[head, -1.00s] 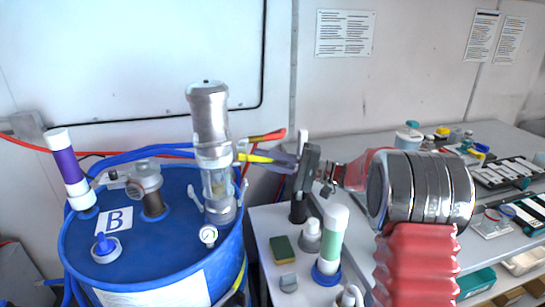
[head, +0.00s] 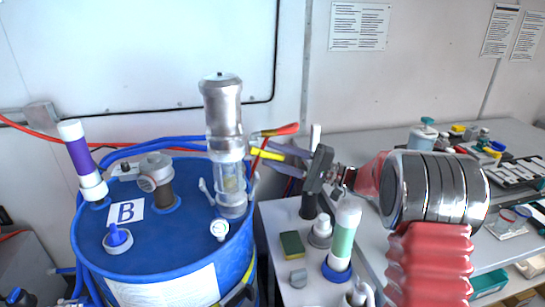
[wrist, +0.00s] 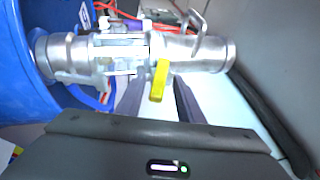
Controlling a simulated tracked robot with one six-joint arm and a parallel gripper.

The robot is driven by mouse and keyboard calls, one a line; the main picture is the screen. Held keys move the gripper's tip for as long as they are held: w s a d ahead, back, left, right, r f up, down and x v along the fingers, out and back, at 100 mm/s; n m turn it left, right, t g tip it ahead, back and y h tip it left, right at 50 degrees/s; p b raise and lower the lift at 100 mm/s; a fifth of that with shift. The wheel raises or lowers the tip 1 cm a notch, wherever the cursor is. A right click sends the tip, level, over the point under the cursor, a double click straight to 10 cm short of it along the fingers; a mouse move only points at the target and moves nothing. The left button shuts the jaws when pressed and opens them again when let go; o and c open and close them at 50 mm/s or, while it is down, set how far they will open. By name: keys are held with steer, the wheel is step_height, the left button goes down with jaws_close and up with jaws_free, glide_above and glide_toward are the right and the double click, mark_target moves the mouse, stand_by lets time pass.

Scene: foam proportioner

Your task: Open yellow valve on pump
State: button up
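The pump (head: 227,150) is a metal and clear cylinder standing upright on a blue drum (head: 180,245). Its yellow valve handle (head: 266,153) sticks out to the right, toward my gripper (head: 284,155). In the wrist view the pump (wrist: 85,58) lies across the top, and the yellow handle (wrist: 159,80) sits between the two dark fingers of my gripper (wrist: 158,95). The fingers are apart, with a gap on both sides of the handle. The handle's root is partly hidden against the pump body.
A red handle (head: 280,130) is just above the fingers. A purple-labelled tube (head: 80,155) and a blue cap (head: 117,238) are on the drum. A green-labelled tube (head: 343,238) and a sponge (head: 291,245) stand on the white surface below my gripper. Blue hoses run behind the drum.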

steer(key=shift+d, duration=0.1)
steer(key=shift+s+d, duration=0.1)
steer(key=shift+d, duration=0.4)
steer(key=v, duration=1.2)
steer(key=shift+d+f, duration=0.2)
steer(key=shift+d, duration=0.05)
steer(key=shift+s, duration=0.1)
